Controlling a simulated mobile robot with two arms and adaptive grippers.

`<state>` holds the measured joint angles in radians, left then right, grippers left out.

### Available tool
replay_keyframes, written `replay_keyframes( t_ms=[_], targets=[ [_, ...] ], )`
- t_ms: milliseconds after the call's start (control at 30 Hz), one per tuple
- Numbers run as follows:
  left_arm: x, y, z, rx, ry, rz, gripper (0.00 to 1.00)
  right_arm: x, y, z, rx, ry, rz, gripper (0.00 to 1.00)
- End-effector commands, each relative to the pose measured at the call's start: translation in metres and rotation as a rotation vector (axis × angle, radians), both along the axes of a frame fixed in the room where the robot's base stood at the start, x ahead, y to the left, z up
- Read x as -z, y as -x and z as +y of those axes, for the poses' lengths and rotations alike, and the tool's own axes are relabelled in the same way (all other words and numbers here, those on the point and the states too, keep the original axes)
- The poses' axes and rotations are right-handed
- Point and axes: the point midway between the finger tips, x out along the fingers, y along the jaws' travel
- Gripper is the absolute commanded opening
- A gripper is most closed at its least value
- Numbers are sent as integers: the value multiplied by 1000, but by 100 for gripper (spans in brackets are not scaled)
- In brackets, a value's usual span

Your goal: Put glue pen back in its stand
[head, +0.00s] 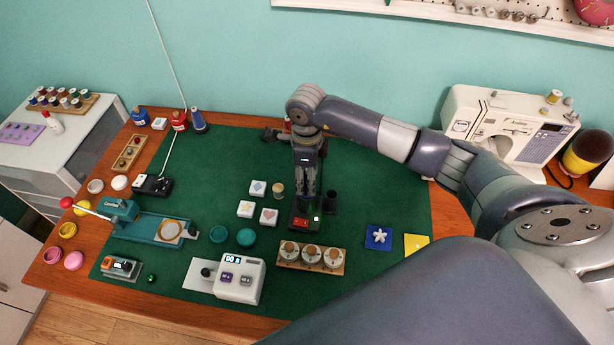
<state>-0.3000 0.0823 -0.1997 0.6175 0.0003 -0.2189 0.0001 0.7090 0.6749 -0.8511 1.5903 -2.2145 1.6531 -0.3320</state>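My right arm reaches in from the right, and its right gripper (309,192) points down at the middle of the green mat. Its fingertips are at a small black device (303,222) with a red panel and a green light, which may be the glue pen's stand. A dark upright cylinder (330,201) stands just right of the fingers. I cannot make out the glue pen; the gripper hides part of this spot. Whether the fingers hold anything is too small to tell. My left gripper is not in view.
A wooden rack with several jars (311,257) stands just in front. White picture tiles (246,209) lie to the left, and a white device with a display (238,280) is at front left. A sewing machine (510,128) stands at back right. The green mat (385,195) is clear right of the gripper.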

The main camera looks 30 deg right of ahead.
Motion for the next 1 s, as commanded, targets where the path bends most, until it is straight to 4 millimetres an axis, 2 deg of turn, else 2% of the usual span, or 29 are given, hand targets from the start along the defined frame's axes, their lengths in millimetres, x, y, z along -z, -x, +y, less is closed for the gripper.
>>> replay_keyframes(
  t_ms=[300,500,700,1000],
  targets=[
    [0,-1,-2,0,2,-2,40,-64,-1,0,0,1,-7,47],
    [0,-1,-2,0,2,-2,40,-98,-1,0,1,1,-4,47],
    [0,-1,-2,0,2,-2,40,-113,0,0,1,1,-2,47],
    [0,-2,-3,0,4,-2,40,-114,1,0,0,1,-1,47]
  ],
)
